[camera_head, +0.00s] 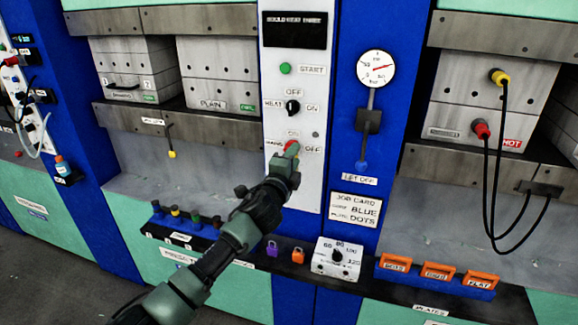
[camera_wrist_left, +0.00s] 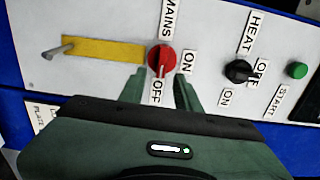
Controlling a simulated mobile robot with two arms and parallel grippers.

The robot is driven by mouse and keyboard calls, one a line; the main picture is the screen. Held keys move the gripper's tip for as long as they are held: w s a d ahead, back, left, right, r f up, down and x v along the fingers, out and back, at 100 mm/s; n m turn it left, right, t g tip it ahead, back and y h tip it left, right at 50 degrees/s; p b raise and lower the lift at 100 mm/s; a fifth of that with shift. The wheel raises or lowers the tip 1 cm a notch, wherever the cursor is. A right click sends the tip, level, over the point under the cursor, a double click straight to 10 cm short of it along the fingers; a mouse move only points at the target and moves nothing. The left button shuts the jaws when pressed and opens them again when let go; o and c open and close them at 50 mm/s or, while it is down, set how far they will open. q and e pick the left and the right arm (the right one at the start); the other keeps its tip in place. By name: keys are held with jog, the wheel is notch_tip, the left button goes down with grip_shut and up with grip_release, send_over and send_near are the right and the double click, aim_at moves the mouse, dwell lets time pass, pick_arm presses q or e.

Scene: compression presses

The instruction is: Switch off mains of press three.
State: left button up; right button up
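The red mains knob (camera_head: 291,147) sits on the white control panel (camera_head: 289,100) of the middle press, partly hidden by my gripper in the head view. In the left wrist view the red knob (camera_wrist_left: 161,59) shows clearly, with ON to its right and OFF below it. Its white mark runs up and down there, its lower end towards OFF. My left gripper (camera_head: 288,160) is at the knob. In the wrist view its fingers (camera_wrist_left: 160,86) are apart, at either side of the knob's lower edge; I cannot tell whether they touch it. My right gripper is not in view.
Above are the black heat knob (camera_head: 292,107) and green start button (camera_head: 285,68). In the wrist view a yellow strip with a metal peg (camera_wrist_left: 100,49) lies beside the mains knob. Padlocks (camera_head: 272,248) and a white dial box (camera_head: 337,258) stand on the ledge below.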

pick_arm(q)
jog(key=v, duration=0.6)
jog(key=shift+s+b, duration=0.25)
jog(key=shift+b, duration=0.15)
jog(key=shift+a+f, duration=0.1)
jog(key=shift+f, duration=0.05)
